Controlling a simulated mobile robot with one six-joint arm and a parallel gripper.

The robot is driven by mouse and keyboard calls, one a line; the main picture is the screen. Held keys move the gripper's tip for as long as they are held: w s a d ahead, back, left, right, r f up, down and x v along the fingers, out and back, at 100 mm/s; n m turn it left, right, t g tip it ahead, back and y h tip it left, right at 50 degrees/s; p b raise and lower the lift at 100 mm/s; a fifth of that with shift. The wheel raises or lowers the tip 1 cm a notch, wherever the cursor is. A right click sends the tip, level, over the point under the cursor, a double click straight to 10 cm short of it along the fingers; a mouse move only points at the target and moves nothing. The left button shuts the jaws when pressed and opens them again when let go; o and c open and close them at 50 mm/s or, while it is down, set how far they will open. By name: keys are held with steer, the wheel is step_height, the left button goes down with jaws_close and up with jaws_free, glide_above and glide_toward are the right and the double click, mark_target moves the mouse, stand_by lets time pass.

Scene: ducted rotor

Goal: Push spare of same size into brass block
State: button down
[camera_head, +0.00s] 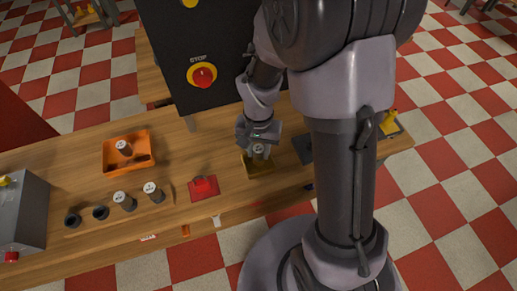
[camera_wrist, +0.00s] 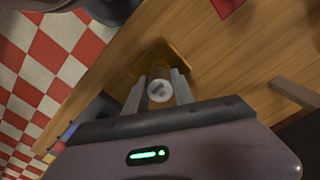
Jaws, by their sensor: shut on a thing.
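The brass block (camera_head: 258,169) sits on the wooden table, right of centre. It also shows in the wrist view (camera_wrist: 153,58). A spare with a round white marked top (camera_head: 259,149) is upright at the block. In the wrist view its white top (camera_wrist: 159,91) is between the two fingers. My gripper (camera_head: 258,143) is shut on this spare, right over the block. I cannot tell how deep the spare sits in the block. Two other white-topped spares, one (camera_head: 124,200) and another (camera_head: 153,191), stand in a wooden rack (camera_head: 80,228).
The rack also holds two black pieces (camera_head: 86,216). An orange tray (camera_head: 112,168) holds a white-topped piece (camera_head: 124,147). A red block (camera_head: 204,188) stands left of the brass block. A black panel with a stop button (camera_head: 203,75) rises behind; a grey box (camera_head: 28,212) stands left.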

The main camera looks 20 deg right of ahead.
mark_target(259, 148)
steer(key=c, duration=1)
jaws_free()
steer(key=shift+o, duration=0.2)
step_height(259, 148, up, 18)
steer(key=f+p, duration=0.1)
steer(key=p, duration=0.6)
steer(key=s+a+r+t+y+b, duration=0.1)
steer(key=s+a+r+t+b, duration=0.1)
steer(key=s, duration=0.4)
steer(key=s+a+r+n+t+y+b, duration=0.1)
steer(key=s+a+r+t+b, duration=0.1)
steer(key=s+r, duration=0.5)
steer(key=shift+n+t+b, duration=0.3)
steer(key=shift+t, duration=0.6)
